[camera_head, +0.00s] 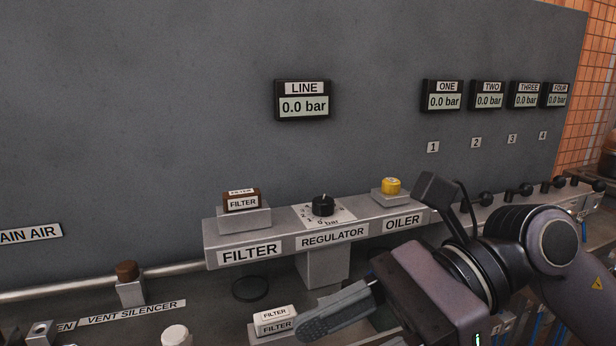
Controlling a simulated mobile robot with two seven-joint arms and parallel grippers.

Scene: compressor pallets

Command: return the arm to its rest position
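My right arm comes in from the right edge, and its gripper (330,313) points left and down at the lower middle of the head view. One grey ridged finger shows clearly, in front of the panel and below the regulator label. The other finger is not clearly visible, so I cannot tell the opening. I see nothing held. My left arm and gripper are not in view.
A grey ledge (272,229) carries a brown-topped filter block (241,201), a black regulator knob (323,205) and a yellow oiler cap (391,186). Spare filter blocks (274,322) sit left of the gripper. A line display (303,100) reads 0.0 bar. Black-knobbed valves (486,198) stand behind my arm.

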